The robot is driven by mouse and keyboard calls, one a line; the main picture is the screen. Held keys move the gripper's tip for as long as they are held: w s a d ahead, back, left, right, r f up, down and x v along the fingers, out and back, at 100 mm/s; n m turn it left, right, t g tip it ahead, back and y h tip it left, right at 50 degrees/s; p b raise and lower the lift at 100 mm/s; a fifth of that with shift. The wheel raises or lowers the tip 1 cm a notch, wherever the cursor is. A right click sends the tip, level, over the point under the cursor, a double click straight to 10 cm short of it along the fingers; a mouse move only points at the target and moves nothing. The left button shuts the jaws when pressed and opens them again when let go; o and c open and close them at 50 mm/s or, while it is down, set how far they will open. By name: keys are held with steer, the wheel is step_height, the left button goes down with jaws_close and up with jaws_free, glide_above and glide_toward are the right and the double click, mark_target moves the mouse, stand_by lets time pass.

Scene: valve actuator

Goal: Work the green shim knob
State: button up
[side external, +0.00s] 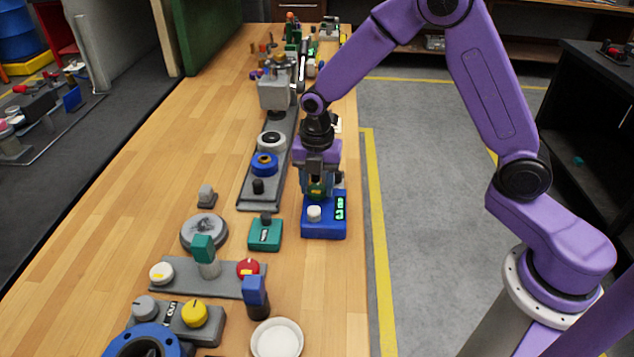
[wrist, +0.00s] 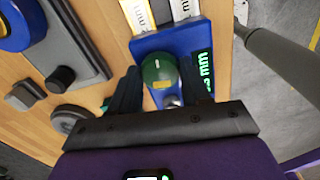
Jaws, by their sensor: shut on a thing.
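The green shim knob (wrist: 158,72) sits on a blue box (side external: 324,229) with a green-lit display on its face. In the side external view the knob (side external: 317,190) shows just below my gripper, partly covered by the fingers. My gripper (wrist: 157,88) points down over the box, one finger on each side of the knob, shut on it. A white knob (side external: 314,213) stands on the same box, in front of the green one. The display (wrist: 202,70) shows on the right side of the box in the wrist view, too blurred to read.
A teal box (side external: 265,234) with a dark knob stands left of the blue box. A grey rail (side external: 259,187) with blue and white rings lies farther left. A grey plate with knobs (side external: 208,278) and a white dish (side external: 277,340) are nearer the camera. The table's right edge is close.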

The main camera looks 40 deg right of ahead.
steer(key=m, duration=2)
steer(key=shift+m, duration=0.3)
steer(key=m, duration=0.3)
steer(key=shift+m, duration=0.3)
steer(key=m, duration=0.4)
steer(key=shift+a+m, duration=0.1)
steer(key=shift+m, duration=2)
